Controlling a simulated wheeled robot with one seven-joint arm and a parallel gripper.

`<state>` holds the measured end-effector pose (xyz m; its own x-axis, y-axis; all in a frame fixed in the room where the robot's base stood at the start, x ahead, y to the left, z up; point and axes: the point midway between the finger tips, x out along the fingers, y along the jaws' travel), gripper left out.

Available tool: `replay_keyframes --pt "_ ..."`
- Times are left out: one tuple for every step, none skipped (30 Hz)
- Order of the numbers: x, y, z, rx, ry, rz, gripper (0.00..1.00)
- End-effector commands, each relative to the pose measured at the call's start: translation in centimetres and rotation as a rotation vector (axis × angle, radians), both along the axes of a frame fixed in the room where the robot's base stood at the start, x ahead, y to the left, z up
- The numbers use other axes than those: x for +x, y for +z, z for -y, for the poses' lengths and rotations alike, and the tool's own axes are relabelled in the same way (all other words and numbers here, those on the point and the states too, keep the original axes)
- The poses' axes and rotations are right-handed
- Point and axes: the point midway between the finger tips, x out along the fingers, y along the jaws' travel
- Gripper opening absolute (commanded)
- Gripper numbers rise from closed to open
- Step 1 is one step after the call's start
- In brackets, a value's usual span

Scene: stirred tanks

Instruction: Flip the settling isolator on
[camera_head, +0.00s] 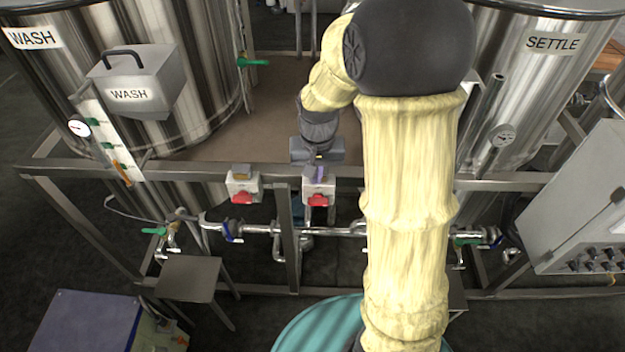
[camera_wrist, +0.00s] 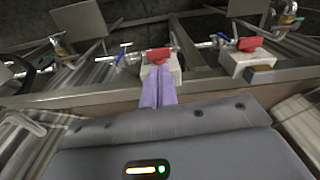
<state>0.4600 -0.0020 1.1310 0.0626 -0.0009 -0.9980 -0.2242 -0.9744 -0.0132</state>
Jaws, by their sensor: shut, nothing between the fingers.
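Two pale switch boxes with red handles sit on the front rail, with no readable labels. The right isolator box (camera_head: 318,186) is on the side of the tank marked SETTLE (camera_head: 552,43); its red handle (camera_head: 319,200) faces the front. My gripper (camera_head: 320,173) is at the top of this box, purple fingers shut and empty. In the wrist view, turned about, the fingers (camera_wrist: 158,72) reach over the same box (camera_wrist: 174,70), just short of its red handle (camera_wrist: 158,55). I cannot tell whether they touch it. The left isolator box (camera_head: 243,186) stands apart, also in the wrist view (camera_wrist: 243,62).
A steel rail (camera_head: 400,183) runs across the front. Pipes (camera_head: 335,231) with valves lie below it. The WASH tank (camera_head: 150,90) is at left, a grey cabinet (camera_head: 585,205) at right. A teal round object (camera_head: 310,330) is at the bottom.

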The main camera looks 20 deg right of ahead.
Motion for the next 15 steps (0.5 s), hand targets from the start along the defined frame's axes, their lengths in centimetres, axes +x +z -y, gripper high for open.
replay_keyframes --pt "1.4 1.6 0.1 0.002 -0.027 -0.023 0.00" --pt "2.0 1.8 0.1 0.003 -0.041 -0.032 0.00" --pt "2.7 2.0 0.1 0.004 -0.058 -0.045 0.00" --pt "3.1 2.1 0.1 0.004 -0.068 -0.051 0.00" --pt "3.4 2.1 0.1 0.004 -0.076 -0.058 0.00" --pt "3.6 2.1 0.2 0.004 -0.083 -0.062 0.00" --pt "3.8 2.1 0.2 0.004 -0.087 -0.064 0.00" --pt "3.8 2.0 0.2 0.004 -0.089 -0.065 0.00" --pt "3.8 2.0 0.2 0.003 -0.090 -0.066 0.00" --pt "3.8 1.9 0.2 0.003 -0.090 -0.066 0.00" --pt "3.8 1.9 0.2 0.003 -0.090 -0.065 0.00" --pt "3.8 1.9 0.2 0.004 -0.089 -0.065 0.00" --pt "3.8 1.9 0.2 0.004 -0.089 -0.065 0.00" --pt "3.8 1.9 0.2 0.004 -0.089 -0.065 0.00" --pt "3.8 1.9 0.2 0.004 -0.089 -0.065 0.00"
